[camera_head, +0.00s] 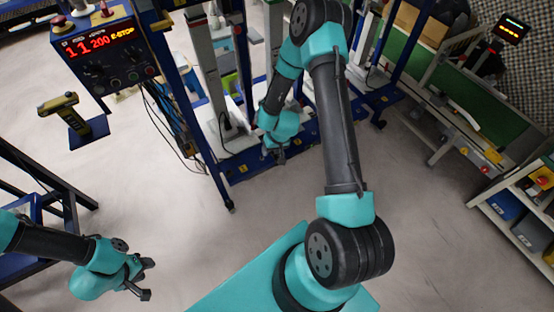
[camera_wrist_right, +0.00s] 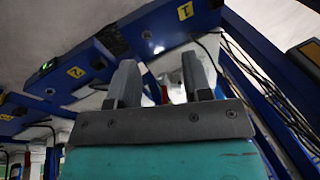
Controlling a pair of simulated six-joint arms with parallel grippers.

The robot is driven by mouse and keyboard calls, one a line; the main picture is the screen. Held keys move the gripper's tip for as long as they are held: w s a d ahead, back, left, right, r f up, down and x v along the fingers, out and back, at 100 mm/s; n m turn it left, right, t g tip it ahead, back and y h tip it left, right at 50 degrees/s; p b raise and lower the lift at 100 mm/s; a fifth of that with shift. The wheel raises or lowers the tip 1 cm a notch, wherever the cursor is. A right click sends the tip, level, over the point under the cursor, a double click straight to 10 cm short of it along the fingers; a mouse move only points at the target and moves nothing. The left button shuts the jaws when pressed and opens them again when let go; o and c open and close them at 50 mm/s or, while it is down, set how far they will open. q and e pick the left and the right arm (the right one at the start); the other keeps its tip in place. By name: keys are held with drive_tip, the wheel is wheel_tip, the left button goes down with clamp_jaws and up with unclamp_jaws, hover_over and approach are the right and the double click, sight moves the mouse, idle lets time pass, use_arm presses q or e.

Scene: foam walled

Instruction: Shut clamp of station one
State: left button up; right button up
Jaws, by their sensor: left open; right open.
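My right gripper (camera_head: 275,156) is over the blue base beam (camera_head: 325,128) of the station frame in the head view. In the right wrist view my right gripper (camera_wrist_right: 160,80) is open, with nothing between its two grey fingers. A yellow label with a 1 (camera_wrist_right: 186,11) is on the blue beam beyond the right finger, and a label with a 2 (camera_wrist_right: 76,71) is farther left. A small red part (camera_wrist_right: 164,93) shows behind the finger gap; I cannot tell whether it belongs to the clamp. My left gripper (camera_head: 146,280) is open and empty over the floor at lower left.
A control box (camera_head: 105,50) with a red display hangs at upper left, with a yellow-black handheld device (camera_head: 60,105) below it. Blue posts and loose cables (camera_head: 180,125) stand beside the right arm. A green conveyor (camera_head: 490,105) is at right. The floor between the arms is clear.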

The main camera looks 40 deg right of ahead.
drive_tip(key=s+m, duration=0.3)
drive_tip(key=s+a+m, duration=0.1)
drive_tip(key=s+m, duration=0.1)
drive_tip(key=shift+s+h, duration=0.1)
drive_tip(key=shift+h, duration=0.2)
